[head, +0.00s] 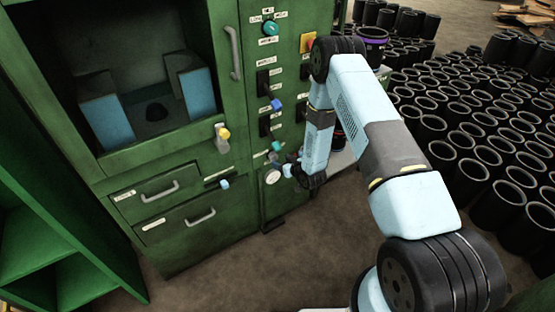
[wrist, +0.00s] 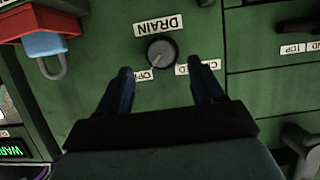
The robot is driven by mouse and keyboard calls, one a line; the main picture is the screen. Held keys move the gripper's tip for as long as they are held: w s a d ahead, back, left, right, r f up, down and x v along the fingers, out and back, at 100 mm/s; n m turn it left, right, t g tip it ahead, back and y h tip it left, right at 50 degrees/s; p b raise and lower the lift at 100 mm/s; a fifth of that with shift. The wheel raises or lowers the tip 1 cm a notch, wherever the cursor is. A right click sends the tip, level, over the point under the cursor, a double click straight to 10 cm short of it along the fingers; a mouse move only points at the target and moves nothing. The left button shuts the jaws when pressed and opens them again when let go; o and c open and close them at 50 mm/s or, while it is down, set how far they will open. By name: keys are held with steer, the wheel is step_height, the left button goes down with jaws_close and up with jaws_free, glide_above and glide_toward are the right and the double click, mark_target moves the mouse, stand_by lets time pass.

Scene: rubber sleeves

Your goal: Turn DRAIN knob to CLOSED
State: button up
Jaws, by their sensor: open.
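The DRAIN knob (wrist: 161,52) is a round dark grey dial on the green panel in the wrist view. Its label (wrist: 158,25) appears upside down above it. The OPEN label (wrist: 144,74) is at its lower left and the CLOSED label (wrist: 198,65) at its lower right. The pale pointer mark is turned to the lower left, towards OPEN. My gripper (wrist: 160,72) is open and empty, its two fingers on either side below the knob with green panel between them. In the head view my gripper (head: 291,169) is low at the cabinet front; I cannot pick out the knob there.
A blue padlock (wrist: 45,46) hangs under a red part at the upper left of the wrist view. A dark handle (wrist: 301,141) is at the right. The green cabinet (head: 170,235) has drawers and other knobs. Many black sleeves (head: 480,120) stand on the right.

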mark_target(275, 158)
steer(key=shift+x, duration=2.9)
steer(key=shift+r, duration=0.1)
steer(key=shift+c, duration=0.5)
